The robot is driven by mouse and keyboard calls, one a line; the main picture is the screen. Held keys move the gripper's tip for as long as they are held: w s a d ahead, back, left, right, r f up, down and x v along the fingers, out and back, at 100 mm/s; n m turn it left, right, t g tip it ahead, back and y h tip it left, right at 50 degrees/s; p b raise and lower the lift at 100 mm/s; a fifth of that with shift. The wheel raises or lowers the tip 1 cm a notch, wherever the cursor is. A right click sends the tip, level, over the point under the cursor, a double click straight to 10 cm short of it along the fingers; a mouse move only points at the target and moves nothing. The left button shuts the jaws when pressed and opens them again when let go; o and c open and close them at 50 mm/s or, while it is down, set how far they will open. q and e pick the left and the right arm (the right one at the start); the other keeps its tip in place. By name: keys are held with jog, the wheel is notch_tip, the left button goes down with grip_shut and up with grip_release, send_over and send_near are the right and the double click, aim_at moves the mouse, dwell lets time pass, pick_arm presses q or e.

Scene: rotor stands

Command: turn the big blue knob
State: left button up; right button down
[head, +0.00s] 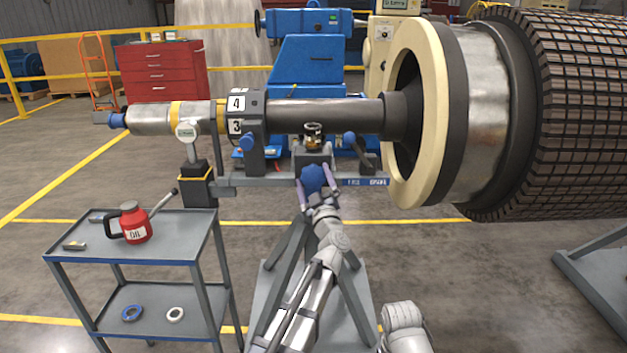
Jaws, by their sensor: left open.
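The big blue knob (312,178) sits in the middle of the head view, on the front of the rotor stand below a small brass-coloured fitting. My left gripper (317,188) is right at the knob, reaching up from below. Its two purple fingers are open, one on each side of the knob. I cannot tell whether the fingers touch it. Part of my right arm (404,328) shows at the bottom, but its gripper is out of view.
The dark rotor shaft (325,113) runs across above the knob to a large cream ring (437,60). Smaller blue knobs sit at left (250,142) and right (349,138). A grey cart (175,240) with a red oil can (132,224) stands at left.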

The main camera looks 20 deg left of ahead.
pick_arm(q)
jog(key=b+v, duration=0.2)
jog(key=v, duration=0.6)
